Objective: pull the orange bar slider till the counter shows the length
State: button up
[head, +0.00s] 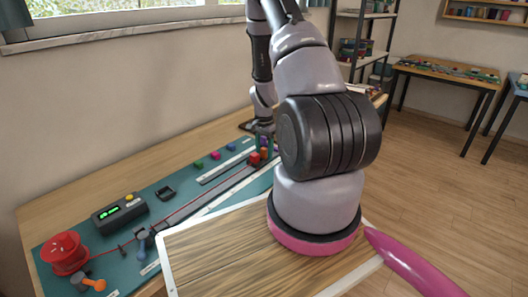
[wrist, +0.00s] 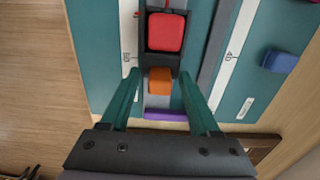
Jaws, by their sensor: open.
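The orange bar (wrist: 160,81) sits at the end of a dark carriage, just behind a red block (wrist: 166,32) in the wrist view. My gripper (wrist: 160,73) is open, with its green fingers on either side of the orange bar and a gap showing on both sides. In the head view the red block (head: 254,158) stands on the track, and my gripper is partly hidden behind my arm. The counter (head: 119,212) is a dark box with a lit green display, too small to read. A red cord (head: 190,208) runs along the mat towards the red block.
A red spool (head: 65,252) stands at the mat's near left end. A purple bar (wrist: 165,115) lies beyond the orange one, between my fingers. A blue block (wrist: 280,62) and other small coloured blocks lie beside the track. A wooden board (head: 215,255) lies in front.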

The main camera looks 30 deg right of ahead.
notch_tip(320, 180, up, 11)
jog(key=shift+f, duration=0.1)
dwell(0.3)
dwell(0.4)
jog(key=s+a+r+n+t, duration=0.15)
jog(key=a+r, duration=0.25)
jog(key=r, duration=0.4)
jog(key=s+a+r+n+t+y, duration=0.1)
jog(key=s+a+r+n, duration=0.15)
jog(key=r, duration=0.55)
jog(key=s+a+r+n+t, duration=0.1)
jog(key=a+r, duration=0.3)
jog(key=r, duration=0.4)
jog(key=s+a+r+n+t, duration=0.2)
jog(key=s+a+r, duration=0.2)
jog(key=s+r, duration=0.2)
jog(key=s+a+r+n+t+y, duration=0.1)
jog(key=s+a+r, duration=0.3)
jog(key=s, duration=0.6)
notch_tip(320, 180, up, 2)
jog(key=shift+r+n+t, duration=0.1)
jog(key=shift+n+t, duration=0.25)
jog(key=shift+n, duration=0.55)
